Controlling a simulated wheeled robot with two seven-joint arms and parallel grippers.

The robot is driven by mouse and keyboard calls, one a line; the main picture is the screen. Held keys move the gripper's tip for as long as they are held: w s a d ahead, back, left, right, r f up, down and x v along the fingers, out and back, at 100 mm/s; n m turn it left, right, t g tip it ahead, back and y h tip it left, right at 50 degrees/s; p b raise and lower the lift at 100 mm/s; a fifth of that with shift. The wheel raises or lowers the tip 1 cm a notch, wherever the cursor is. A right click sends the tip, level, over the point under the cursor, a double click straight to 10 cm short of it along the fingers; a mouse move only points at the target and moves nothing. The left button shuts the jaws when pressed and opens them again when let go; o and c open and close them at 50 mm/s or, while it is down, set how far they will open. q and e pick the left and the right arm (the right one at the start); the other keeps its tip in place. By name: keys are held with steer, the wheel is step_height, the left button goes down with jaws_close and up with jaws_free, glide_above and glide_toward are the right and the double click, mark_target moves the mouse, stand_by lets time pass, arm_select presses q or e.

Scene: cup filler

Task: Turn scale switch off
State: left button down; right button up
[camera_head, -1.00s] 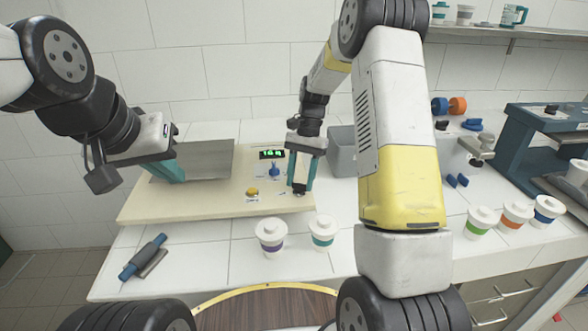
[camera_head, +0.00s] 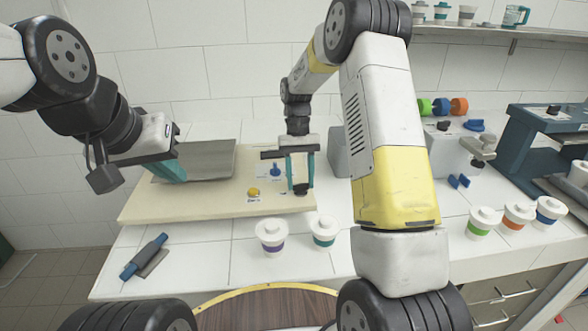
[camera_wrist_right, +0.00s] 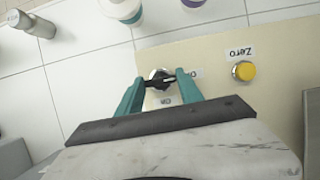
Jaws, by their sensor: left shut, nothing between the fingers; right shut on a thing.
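The scale is a cream board (camera_head: 215,208) with a grey metal plate (camera_head: 212,162) on its left. Its black switch (camera_wrist_right: 160,80) sits near the front right corner. In the right wrist view, the On label lies right of the switch and the Off label (camera_wrist_right: 166,100) lies nearer the gripper. My right gripper (camera_head: 300,186) is shut on the switch, one teal finger on each side of its handle. The handle lies roughly across the wrist picture. My left gripper (camera_head: 172,172) is shut and empty at the plate's left edge.
A yellow Zero button (camera_head: 253,191) and a blue knob (camera_head: 275,170) are left of the right gripper. A grey bin (camera_head: 340,155) is behind my right arm. More lidded cups (camera_head: 483,222) stand at right.

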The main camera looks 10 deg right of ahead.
stand_by(0.3)
steer(key=o, duration=1.4)
steer(key=shift+w+r, duration=0.1)
steer(key=v, duration=0.7)
steer(key=shift+w+r, duration=0.1)
steer(key=shift+r, duration=0.25)
